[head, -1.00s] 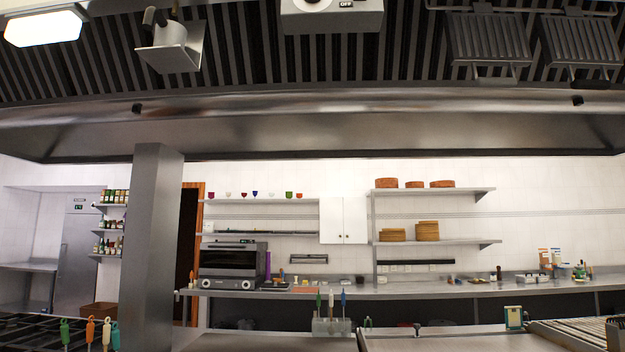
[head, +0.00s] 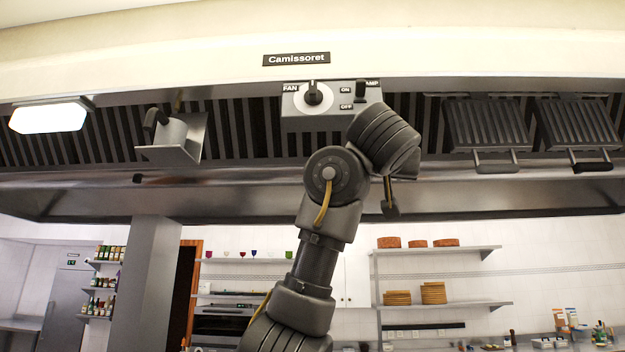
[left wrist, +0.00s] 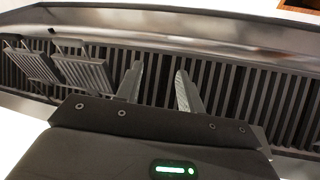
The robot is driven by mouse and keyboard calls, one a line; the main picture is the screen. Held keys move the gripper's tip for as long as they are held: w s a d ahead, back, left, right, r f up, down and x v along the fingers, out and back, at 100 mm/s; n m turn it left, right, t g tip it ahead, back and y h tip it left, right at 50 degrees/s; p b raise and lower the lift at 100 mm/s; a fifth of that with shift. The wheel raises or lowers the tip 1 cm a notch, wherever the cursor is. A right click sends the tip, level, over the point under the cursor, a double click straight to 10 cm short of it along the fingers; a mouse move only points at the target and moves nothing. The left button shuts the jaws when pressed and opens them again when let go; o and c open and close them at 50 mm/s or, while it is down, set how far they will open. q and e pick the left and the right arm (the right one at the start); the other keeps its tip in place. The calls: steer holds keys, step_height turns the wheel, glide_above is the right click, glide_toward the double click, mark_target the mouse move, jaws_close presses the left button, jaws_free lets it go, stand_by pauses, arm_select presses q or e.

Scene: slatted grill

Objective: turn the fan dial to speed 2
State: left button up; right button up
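The fan dial (head: 313,95) is a black knob on a white round face, on the grey control box (head: 300,123) under the hood's cream upper edge. Its grip stands about upright; I cannot read any speed marks. A "FAN" label sits at its upper left. My left arm rises in front of the hood, and its upper links cover the lower right of the box. I cannot make out its fingers in the head view. In the left wrist view my left gripper (left wrist: 157,85) is open and empty, with its fingers apart against the hood slats. My right gripper is not in view.
A lamp switch (head: 361,91) with ON and OFF labels is right of the dial, partly behind my arm. Two slatted grills (head: 487,125) with handles hang at the right. A metal bracket (head: 177,137) and a lit lamp (head: 48,116) are at the left.

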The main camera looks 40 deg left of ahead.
mark_target(313, 87)
arm_select(q)
steer(key=s+a+r+n+y+p, duration=0.1)
steer(key=s+r+n+y, duration=0.2)
steer(key=s+r, duration=0.55)
steer(key=s+a+r+n+y, duration=0.1)
steer(key=s+r+n+y, duration=0.2)
steer(key=s, duration=1)
steer(key=shift+m+h, duration=0.5)
steer(key=shift+m, duration=0.1)
steer(key=p+x, duration=0.2)
steer(key=x, duration=0.1)
steer(key=p+x, duration=0.3)
steer(key=x, duration=0.1)
steer(key=r+p+x, duration=0.1)
steer(key=p+x, duration=0.1)
steer(key=x, duration=0.2)
steer(key=shift+w+d+r+p, duration=0.1)
steer(key=shift+w+d+p, duration=0.1)
steer(key=shift+d+p, duration=0.1)
jaws_close()
